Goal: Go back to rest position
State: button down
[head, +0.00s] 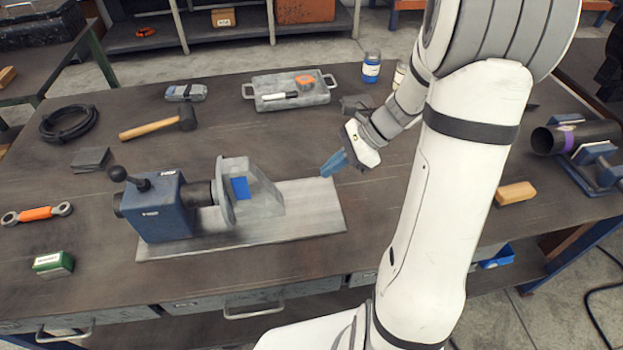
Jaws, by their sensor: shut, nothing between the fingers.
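My gripper (334,165) is shut and empty, with blue fingers pointing down and to the left. It hangs over the workbench (90,280), just behind the right end of a grey base plate (305,208). On that plate stands a blue clamping fixture (158,208) with a black ball handle. A grey flange plate and bracket (265,192) with a blue patch stand beside it. A dark pipe with a purple band (562,138) lies in a blue stand at the right. My white arm hides part of the bench's right side.
A mallet (160,122), black cable coil (69,124), orange wrench (37,213) and green box (53,263) lie at left. A metal tray (291,92) and blue-labelled jar (371,68) stand at the back.

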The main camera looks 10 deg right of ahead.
jog(key=s+a+r+n+t+h, duration=0.2)
jog(key=s+r+n+h, duration=0.7)
jog(key=s+n, duration=0.5)
jog(key=n, duration=0.4)
jog(key=shift+r+n, duration=0.3)
jog(key=shift+r, duration=0.05)
